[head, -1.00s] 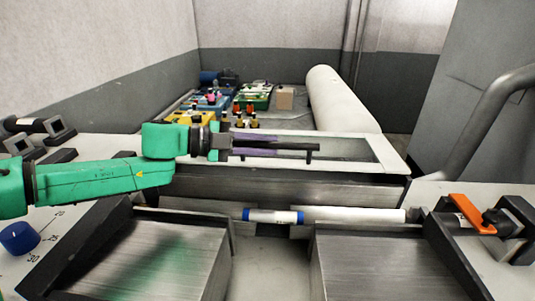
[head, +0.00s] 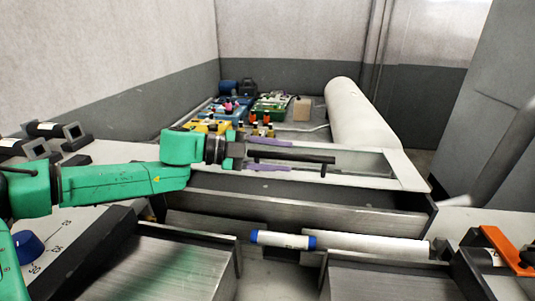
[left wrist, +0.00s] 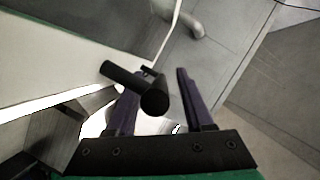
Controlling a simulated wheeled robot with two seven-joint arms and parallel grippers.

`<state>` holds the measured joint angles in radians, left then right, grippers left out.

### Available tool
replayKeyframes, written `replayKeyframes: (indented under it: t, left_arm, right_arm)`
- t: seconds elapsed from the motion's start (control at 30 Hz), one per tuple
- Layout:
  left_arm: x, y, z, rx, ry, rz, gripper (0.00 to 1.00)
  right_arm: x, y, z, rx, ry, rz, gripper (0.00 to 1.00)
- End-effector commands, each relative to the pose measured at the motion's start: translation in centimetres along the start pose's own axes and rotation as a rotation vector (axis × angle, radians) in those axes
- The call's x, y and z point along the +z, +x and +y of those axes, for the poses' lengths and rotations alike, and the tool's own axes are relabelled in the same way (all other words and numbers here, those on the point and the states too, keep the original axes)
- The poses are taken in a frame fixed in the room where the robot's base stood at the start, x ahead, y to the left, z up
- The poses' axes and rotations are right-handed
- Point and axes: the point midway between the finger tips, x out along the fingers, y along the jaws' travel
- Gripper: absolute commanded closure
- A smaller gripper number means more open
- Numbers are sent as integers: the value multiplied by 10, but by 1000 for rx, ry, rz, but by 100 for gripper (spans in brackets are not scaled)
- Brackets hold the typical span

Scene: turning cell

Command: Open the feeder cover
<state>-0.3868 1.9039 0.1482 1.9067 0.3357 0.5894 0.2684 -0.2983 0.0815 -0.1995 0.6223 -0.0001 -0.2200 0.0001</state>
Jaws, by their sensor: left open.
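The feeder cover (head: 408,172) is a pale framed panel with a window, on top of a long metal box. It stands slightly raised, with a dark gap between its front edge and the box wall. A black bar handle (head: 310,157) runs along it. My left gripper (head: 270,154) has its purple fingers on either side of the handle. In the left wrist view the handle (left wrist: 122,76) lies between the open fingers (left wrist: 160,100), nearer the left finger and partly hiding it. Whether a finger touches it I cannot tell. My right gripper is not in view.
A white cylinder with blue ends (head: 283,240) lies in front of the box, beside a longer white bar (head: 365,244). Metal trays (head: 170,265) stand in front. An orange clamp (head: 505,250) is at right.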

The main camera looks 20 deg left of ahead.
Motion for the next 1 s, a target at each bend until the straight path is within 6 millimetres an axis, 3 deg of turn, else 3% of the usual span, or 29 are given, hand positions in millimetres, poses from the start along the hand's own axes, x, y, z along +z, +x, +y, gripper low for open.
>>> replayKeyframes:
  t: [0.67, 0.87, 1.0]
  left_arm:
    - [0, -58, -2, -5, 3, 1, 48]
    - [3, -79, 3, -2, 5, -1, 48]
    - [7, -109, 7, -1, 3, -8, 48]
  right_arm:
    - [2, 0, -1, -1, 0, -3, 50]
    - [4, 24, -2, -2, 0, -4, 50]
    - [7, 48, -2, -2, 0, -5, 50]
